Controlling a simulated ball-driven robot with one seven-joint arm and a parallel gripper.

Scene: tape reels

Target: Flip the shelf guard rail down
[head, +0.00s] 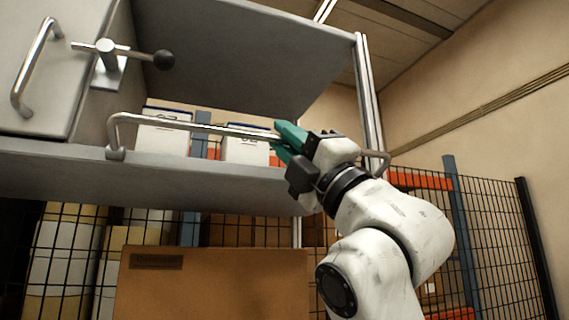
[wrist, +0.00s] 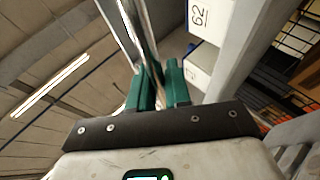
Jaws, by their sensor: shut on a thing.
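The guard rail (head: 190,125) is a bent metal bar along the front edge of the grey shelf (head: 200,172) in the head view. It stands up above the shelf edge, with a pivot foot at its left end. My gripper (head: 279,138) has green fingers and is shut on the rail, right of its middle. In the wrist view the rail (wrist: 122,30) runs up from between the green fingers (wrist: 158,88). My gripper and forearm hide part of the rail's right side; its bent right end shows just past my wrist.
White numbered boxes (head: 245,148) stand on the shelf behind the rail. A cabinet door with a handle (head: 35,65) and a black-knobbed lever (head: 163,60) is at upper left. A cardboard box (head: 215,285) is below the shelf. Black mesh fencing (head: 490,240) stands at right.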

